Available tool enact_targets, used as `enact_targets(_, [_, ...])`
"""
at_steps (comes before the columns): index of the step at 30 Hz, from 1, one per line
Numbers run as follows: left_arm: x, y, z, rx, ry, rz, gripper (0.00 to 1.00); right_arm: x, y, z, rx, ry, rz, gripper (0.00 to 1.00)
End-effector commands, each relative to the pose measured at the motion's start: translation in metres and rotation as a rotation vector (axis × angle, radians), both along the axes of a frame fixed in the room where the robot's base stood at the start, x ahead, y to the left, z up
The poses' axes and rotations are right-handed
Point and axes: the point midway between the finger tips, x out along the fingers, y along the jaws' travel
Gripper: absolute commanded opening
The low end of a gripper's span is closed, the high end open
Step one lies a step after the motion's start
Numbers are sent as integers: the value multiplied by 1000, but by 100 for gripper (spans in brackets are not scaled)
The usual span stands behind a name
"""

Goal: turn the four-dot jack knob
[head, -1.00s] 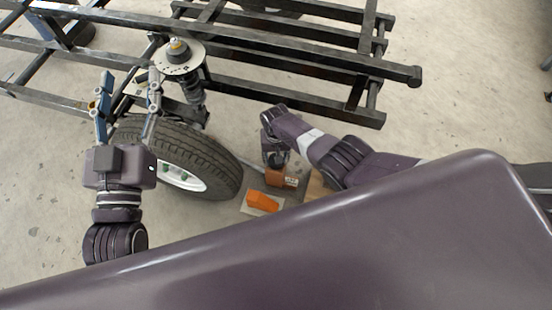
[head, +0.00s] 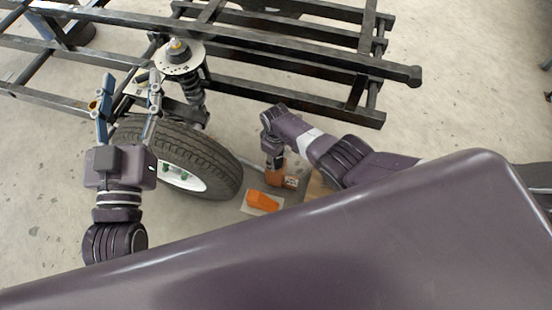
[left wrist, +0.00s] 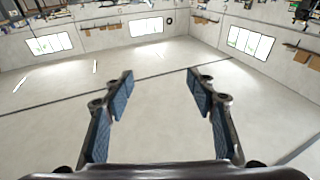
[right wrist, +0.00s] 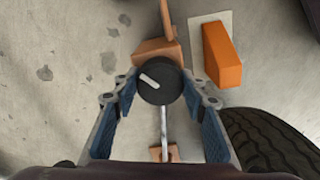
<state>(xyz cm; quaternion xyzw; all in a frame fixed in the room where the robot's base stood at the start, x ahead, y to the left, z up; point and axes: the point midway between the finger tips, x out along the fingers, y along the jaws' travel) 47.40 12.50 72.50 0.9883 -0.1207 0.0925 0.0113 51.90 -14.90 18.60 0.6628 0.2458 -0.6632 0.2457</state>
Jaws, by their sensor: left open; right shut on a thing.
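The knob (right wrist: 157,84) is a round black disc with a white bar mark, seen in the right wrist view on top of an orange jack (right wrist: 156,50). I cannot make out four dots on it. My right gripper (right wrist: 160,92) is shut on the knob, one fingertip at each side. In the head view the right gripper (head: 274,160) points down at the jack (head: 291,181) beside the wheel. My left gripper (head: 129,93) is open and empty, raised in front of the tyre; the left wrist view shows its spread fingers (left wrist: 158,84) with nothing between.
An orange wedge block (head: 263,200) lies on a pale sheet beside the jack. The tyre (head: 190,150) stands left of it, under the black frame (head: 290,55) and a spring strut (head: 194,95). Open floor (head: 470,110) lies to the right.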

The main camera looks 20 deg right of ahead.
Motion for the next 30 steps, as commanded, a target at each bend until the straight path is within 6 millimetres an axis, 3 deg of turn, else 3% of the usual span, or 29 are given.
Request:
enact_targets(18, [-3,-1,10,-13,-46,-3,52,0,0,0,1,1,571,15])
enact_targets(30, [-3,-2,17,-22,-80,-6,52,0,0,0,1,1,811,15])
